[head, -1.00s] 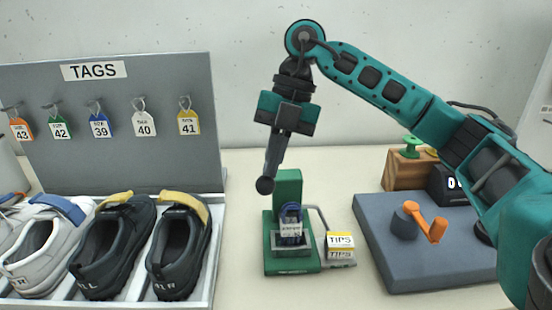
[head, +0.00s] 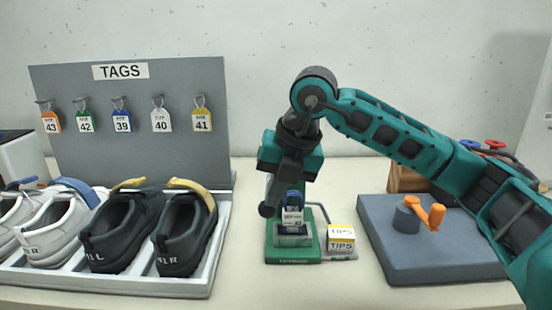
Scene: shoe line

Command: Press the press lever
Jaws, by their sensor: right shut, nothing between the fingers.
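The green press (head: 293,253) stands on the table in the middle. A white tag with a blue top (head: 292,216) sits upright in its grey holder. My right gripper (head: 271,200) is shut and empty, pointing down in front of the press's upper part and hiding its post. A dark round knob (head: 266,210) shows at the fingertips, just left of the press; I cannot tell whether it is the lever's end or whether the fingers touch it. My left gripper is not in view.
A yellow and white TIPS box (head: 341,239) stands right of the press. A grey block with an orange crank (head: 427,214) is further right. A shoe tray (head: 205,285) lies left, below the TAGS board (head: 180,85). The table in front of the press is clear.

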